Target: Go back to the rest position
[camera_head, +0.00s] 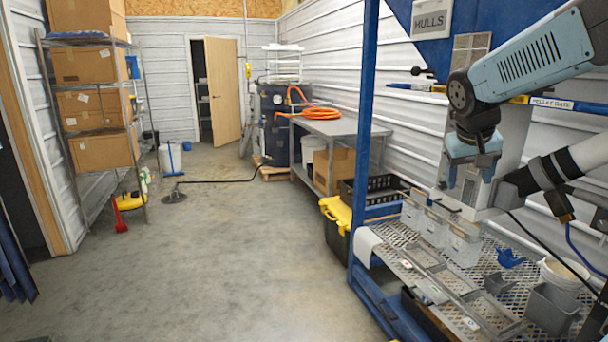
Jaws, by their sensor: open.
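My gripper (468,180) hangs from the light blue arm at the upper right, pointing down. It is open, and I see nothing between its fingers. It is above the mesh shelf of the blue-framed hopper, near a row of clear bins (428,222). The hopper (432,20) carries a "HULLS" sign. Part of the hopper's grey body is hidden by my arm.
The mesh shelf (393,240) holds a white bucket (563,280), a grey bin (551,309) and a blue scoop (509,257). A blue post (361,120) stands left of my gripper. A black-and-yellow tote (336,225) is beside it. The concrete floor (225,255) is open at left.

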